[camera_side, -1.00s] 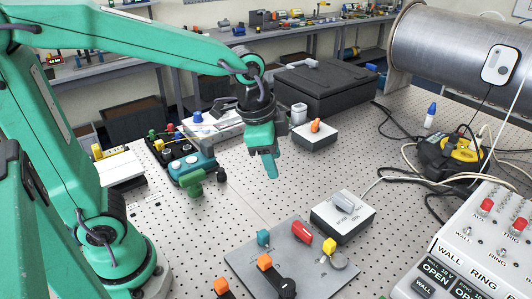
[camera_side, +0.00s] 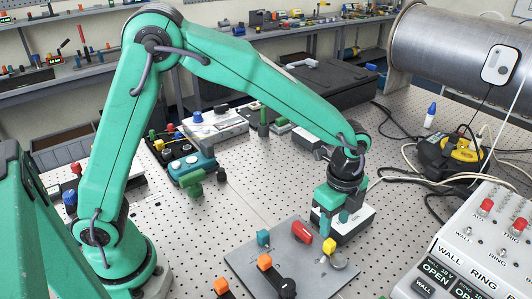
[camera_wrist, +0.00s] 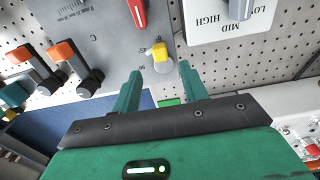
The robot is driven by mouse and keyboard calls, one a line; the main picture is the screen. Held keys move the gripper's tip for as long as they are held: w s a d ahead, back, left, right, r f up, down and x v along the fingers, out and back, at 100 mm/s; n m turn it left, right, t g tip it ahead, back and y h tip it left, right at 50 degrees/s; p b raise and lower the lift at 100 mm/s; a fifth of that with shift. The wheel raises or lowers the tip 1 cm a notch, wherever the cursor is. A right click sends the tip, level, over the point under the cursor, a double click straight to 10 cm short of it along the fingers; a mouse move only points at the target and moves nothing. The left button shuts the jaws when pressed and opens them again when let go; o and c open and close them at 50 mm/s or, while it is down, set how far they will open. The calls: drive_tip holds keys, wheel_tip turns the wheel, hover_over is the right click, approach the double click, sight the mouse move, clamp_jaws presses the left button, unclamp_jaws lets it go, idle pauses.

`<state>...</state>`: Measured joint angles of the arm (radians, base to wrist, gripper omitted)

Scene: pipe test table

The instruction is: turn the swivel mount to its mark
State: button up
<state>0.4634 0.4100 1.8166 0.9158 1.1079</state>
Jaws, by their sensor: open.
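My gripper (camera_side: 333,224) points down above and behind the knob. In the wrist view my gripper (camera_wrist: 160,74) has its fingers apart with nothing between them. I cannot tell which tick is the mark.
The grey plate (camera_side: 255,265) also carries a red lever (camera_side: 301,231), a teal knob (camera_side: 263,238) and orange-topped levers (camera_side: 265,262). A white LOW-MID-HIGH box (camera_wrist: 210,30) stands close behind my gripper. A white control panel (camera_side: 450,262) stands at right.

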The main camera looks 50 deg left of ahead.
sight(330, 242)
drive_tip(key=shift+f, duration=0.15)
drive_tip(key=shift+f, duration=3.75)
clamp_jaws()
